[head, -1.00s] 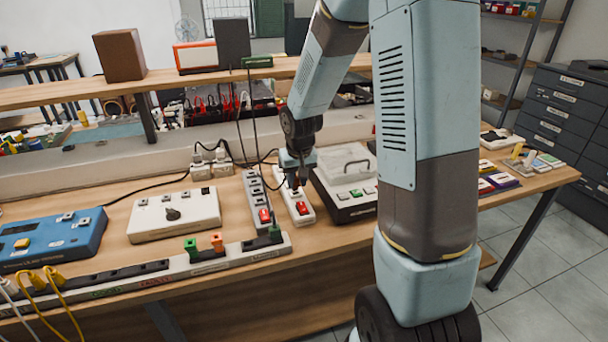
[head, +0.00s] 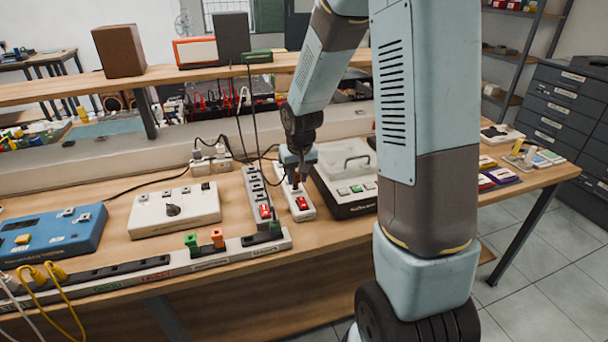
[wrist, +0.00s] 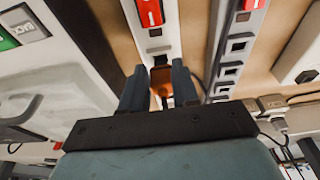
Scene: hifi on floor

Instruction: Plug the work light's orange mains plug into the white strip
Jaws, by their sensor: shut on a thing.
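The white strip (head: 305,208) lies on the bench with a red rocker switch at its near end; in the wrist view the strip (wrist: 149,42) runs up from between my fingertips. My gripper (head: 294,180) points down over the strip's far part. In the wrist view my gripper (wrist: 158,82) is shut on the orange plug (wrist: 162,77), which sits between the two dark fingers, in line with the strip. The plug's pins are hidden, so I cannot tell whether they are in a socket. The work light itself cannot be made out.
A grey strip (head: 254,184) lies close to the left of the white one. A white box with a handle (head: 345,165) stands close on the right. A long front strip (head: 180,262) holds green and orange plugs. Black cables hang behind my gripper.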

